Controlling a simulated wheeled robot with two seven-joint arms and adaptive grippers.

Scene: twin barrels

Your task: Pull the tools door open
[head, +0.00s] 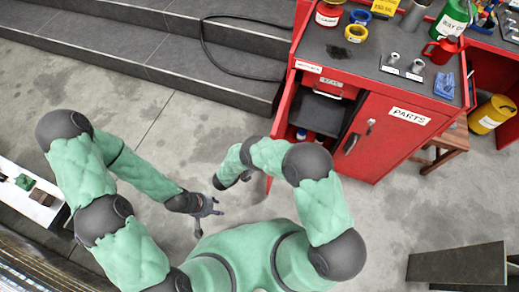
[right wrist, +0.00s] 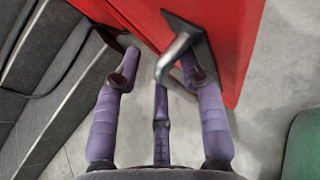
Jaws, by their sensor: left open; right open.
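The tools door (head: 283,112) is the red left door of the red cabinet. In the head view it stands swung outward, seen nearly edge-on, and the dark compartment behind it is exposed. In the right wrist view its red face (right wrist: 232,55) carries a silver lever handle (right wrist: 176,55) on a dark plate. My right gripper (right wrist: 163,78) is open, with its purple fingers on either side of the handle; I cannot tell whether they touch it. It also shows in the head view (head: 228,181) beside the door's outer end. My left gripper (head: 206,206) is open and empty over the floor.
The closed PARTS door (head: 385,140) is to the right, with its own handle. Dark steps (head: 170,45) lie behind, with a black cable on them. A wooden stool (head: 447,148) stands right of the cabinet. Grey floor (head: 185,125) left of the door is clear.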

